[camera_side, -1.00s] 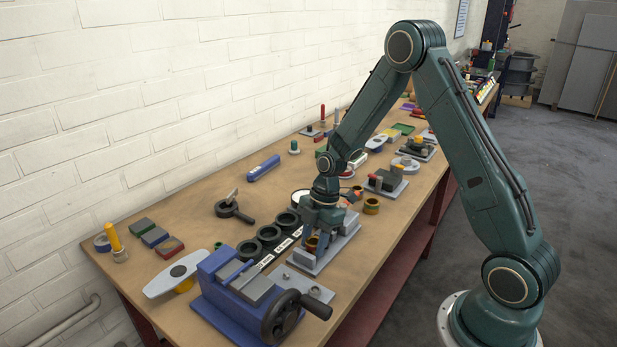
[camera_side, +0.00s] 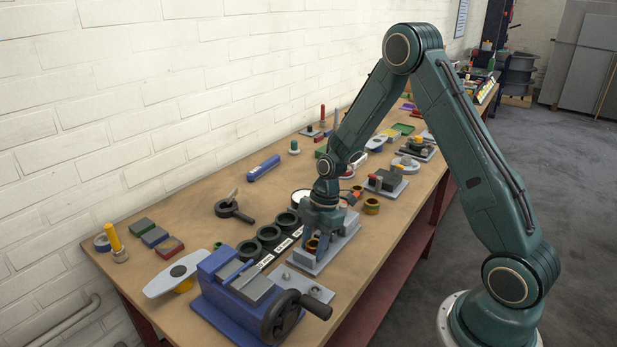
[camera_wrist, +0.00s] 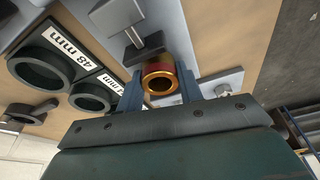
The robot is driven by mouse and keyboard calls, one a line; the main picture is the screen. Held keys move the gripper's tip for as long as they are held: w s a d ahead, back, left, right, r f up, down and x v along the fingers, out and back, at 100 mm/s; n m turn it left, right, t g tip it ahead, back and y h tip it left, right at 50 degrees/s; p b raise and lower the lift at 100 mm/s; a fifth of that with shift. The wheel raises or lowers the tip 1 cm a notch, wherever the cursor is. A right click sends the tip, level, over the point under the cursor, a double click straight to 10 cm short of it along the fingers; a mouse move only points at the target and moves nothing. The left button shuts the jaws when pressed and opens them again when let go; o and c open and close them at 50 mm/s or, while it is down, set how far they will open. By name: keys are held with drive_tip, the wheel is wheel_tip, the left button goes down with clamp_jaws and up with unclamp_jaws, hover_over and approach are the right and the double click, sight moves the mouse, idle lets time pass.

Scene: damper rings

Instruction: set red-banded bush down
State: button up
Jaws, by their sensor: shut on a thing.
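The red-banded bush (camera_wrist: 160,80) is a short brass-coloured tube with a red band, seen end-on in the wrist view. My gripper (camera_wrist: 161,90) is shut on it, with one finger on each side. In the side view my gripper (camera_side: 318,238) points down over a grey fixture plate (camera_side: 305,264), and the bush (camera_side: 311,245) shows low between the fingers. I cannot tell whether its lower end touches the plate.
A row of black ring holders (camera_side: 268,236) with white size labels, one reading 48 mm (camera_wrist: 115,28), stands left of the fixture. A blue vise (camera_side: 225,290) with a handwheel is in front. A second brass-coloured bush (camera_side: 371,206) stands to the right.

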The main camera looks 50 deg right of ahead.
drive_tip(key=o, duration=1.2)
drive_tip(key=v, duration=1.3)
drive_tip(key=shift+d+r, duration=0.1)
drive_tip(key=shift+r, duration=0.3)
clamp_jaws()
idle(0.7)
